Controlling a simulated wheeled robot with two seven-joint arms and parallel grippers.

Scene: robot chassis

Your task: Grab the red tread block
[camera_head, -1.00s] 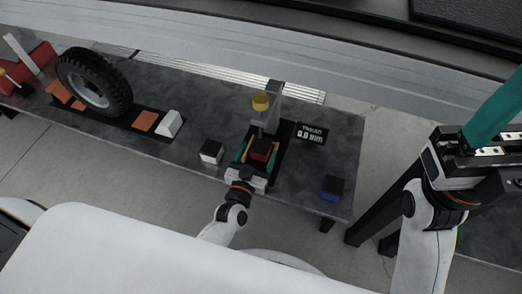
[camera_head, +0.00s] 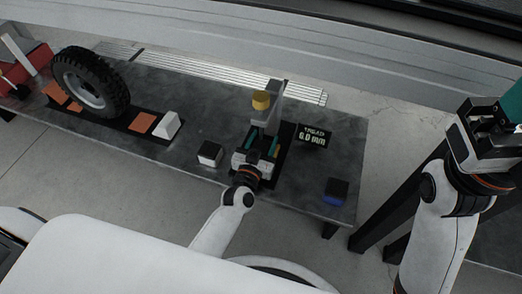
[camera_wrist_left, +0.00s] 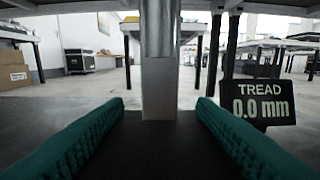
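In the head view my left gripper (camera_head: 262,146) reaches over the measuring stand (camera_head: 274,106) on the table. The red tread block's red side is not visible now. A dark patch lies between the fingers, and I cannot tell whether it is the block's top or the stand's base. In the left wrist view the teal fingers of my left gripper (camera_wrist_left: 160,118) are wide apart over a dark surface, with the grey post (camera_wrist_left: 160,90) ahead. My right gripper (camera_head: 512,100) is at the right edge, partly cut off, away from the stand.
A white-sided block (camera_head: 210,153) is left of the stand; a blue-sided block (camera_head: 336,190) is to the right. The TREAD display (camera_head: 314,136) stands beside the post and reads 0.0 mm in the wrist view. A tyre (camera_head: 92,82) stands at the table's left.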

